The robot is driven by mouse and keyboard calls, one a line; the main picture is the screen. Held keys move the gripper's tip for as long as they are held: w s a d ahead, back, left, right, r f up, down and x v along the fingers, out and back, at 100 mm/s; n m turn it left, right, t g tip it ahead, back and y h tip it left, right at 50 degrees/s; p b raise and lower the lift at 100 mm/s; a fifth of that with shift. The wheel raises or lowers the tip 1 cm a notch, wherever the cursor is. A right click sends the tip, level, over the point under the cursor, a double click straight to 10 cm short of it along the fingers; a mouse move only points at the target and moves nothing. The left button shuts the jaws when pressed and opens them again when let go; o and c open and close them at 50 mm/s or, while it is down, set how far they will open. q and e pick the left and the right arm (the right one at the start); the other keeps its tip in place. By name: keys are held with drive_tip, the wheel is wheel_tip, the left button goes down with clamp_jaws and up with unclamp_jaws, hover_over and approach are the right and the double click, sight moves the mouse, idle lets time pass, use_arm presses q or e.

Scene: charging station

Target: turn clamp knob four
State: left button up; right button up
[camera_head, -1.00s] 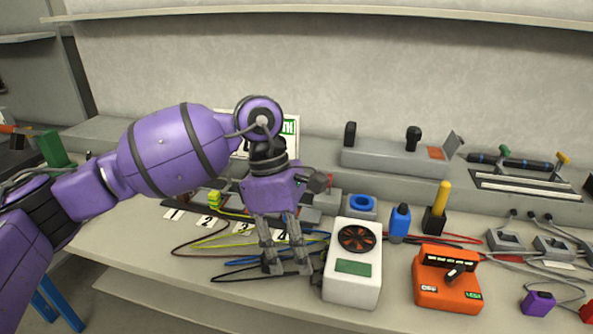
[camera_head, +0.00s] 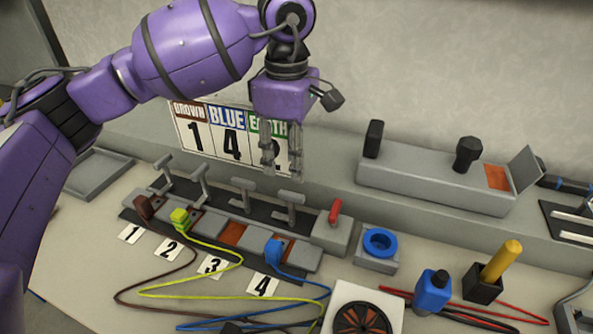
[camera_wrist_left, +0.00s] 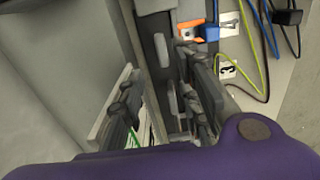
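The clamp row is a grey strip with several T-shaped knobs and number cards in front. Clamp knob four (camera_head: 289,198) is the rightmost grey knob, behind the blue plug (camera_head: 273,252) and card 4 (camera_head: 262,285). My left gripper (camera_head: 282,174) hangs fingers-down just above knob four, in front of the sign. Its fingers are apart with nothing held. In the left wrist view the gripper (camera_wrist_left: 165,112) is open, with a grey knob (camera_wrist_left: 173,98) showing between its fingers. I cannot tell whether they touch it. My right gripper is not in view.
The BROWN/BLUE/EARTH sign (camera_head: 198,135) stands close behind the knobs. A red switch (camera_head: 335,212) is right of knob four. Brown (camera_head: 146,207) and yellow-green (camera_head: 181,217) plugs sit in the row. A blue ring (camera_head: 380,242) and fan box (camera_head: 345,296) are further right.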

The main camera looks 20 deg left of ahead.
sight(289, 193)
use_arm(q)
drive_tip(key=f, duration=0.7)
drive_tip(key=shift+s+f, duration=0.2)
drive_tip(key=shift+s, duration=0.05)
clamp_jaws()
